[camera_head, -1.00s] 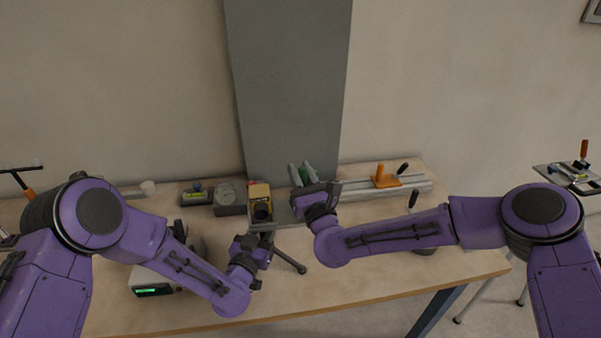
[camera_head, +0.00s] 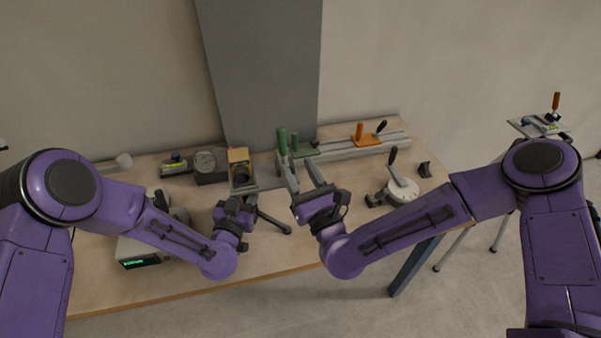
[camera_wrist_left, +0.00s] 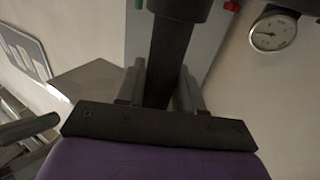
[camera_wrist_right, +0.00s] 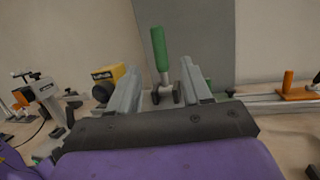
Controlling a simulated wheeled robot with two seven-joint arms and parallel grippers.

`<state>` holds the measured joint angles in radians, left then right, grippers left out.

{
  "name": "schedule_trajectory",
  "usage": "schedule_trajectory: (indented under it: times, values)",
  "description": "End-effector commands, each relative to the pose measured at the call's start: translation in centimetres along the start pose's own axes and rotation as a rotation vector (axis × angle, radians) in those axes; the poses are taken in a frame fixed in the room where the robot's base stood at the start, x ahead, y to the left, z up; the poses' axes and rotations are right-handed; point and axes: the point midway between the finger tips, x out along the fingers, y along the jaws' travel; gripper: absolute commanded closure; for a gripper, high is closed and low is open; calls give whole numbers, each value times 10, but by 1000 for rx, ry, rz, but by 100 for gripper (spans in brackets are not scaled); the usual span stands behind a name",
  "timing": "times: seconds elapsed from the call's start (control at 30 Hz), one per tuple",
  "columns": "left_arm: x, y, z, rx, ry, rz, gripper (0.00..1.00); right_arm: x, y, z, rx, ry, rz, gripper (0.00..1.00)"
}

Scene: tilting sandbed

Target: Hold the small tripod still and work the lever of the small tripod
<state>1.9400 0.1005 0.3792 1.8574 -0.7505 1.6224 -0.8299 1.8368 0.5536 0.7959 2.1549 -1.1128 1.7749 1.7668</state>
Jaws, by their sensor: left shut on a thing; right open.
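The small tripod is mostly hidden behind my left gripper (camera_head: 236,204) in the head view; one black leg (camera_head: 273,221) shows, reaching right over the table. In the left wrist view, my left gripper (camera_wrist_left: 162,78) is shut on the tripod's dark post (camera_wrist_left: 171,55), which widens at the top. I cannot make out its lever. My right gripper (camera_head: 304,176) is open, to the right of the tripod and apart from it. In the right wrist view, nothing sits in the grip of my right gripper (camera_wrist_right: 161,82).
A green-handled clamp (camera_wrist_right: 159,50) stands beyond my right fingers. An orange clamp (camera_head: 366,138) sits on a rail. A round base with a black lever (camera_head: 397,165) stands right. The front right tabletop is clear.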

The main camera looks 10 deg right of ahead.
Motion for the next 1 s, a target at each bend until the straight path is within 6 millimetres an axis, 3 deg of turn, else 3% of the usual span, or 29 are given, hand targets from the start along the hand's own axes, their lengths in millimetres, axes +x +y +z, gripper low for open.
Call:
schedule_trajectory:
  times: [0.33,0.47,0.53,0.77,0.87,1.0]
  values:
    - [0,0,1,1,-2,1,100,-5,0,1,-1,-2,0,52]
    - [0,0,0,1,-2,1,100,9,-12,36,-3,-35,-32,52]
    - [0,0,1,1,-2,1,100,10,-13,41,-3,31,-41,52]
    - [0,0,1,0,-2,1,100,0,-1,19,3,244,-6,52]
    - [0,0,1,0,-2,1,100,11,1,14,-2,253,3,52]
    - [0,1,1,0,-2,2,100,42,1,7,-2,250,3,52]
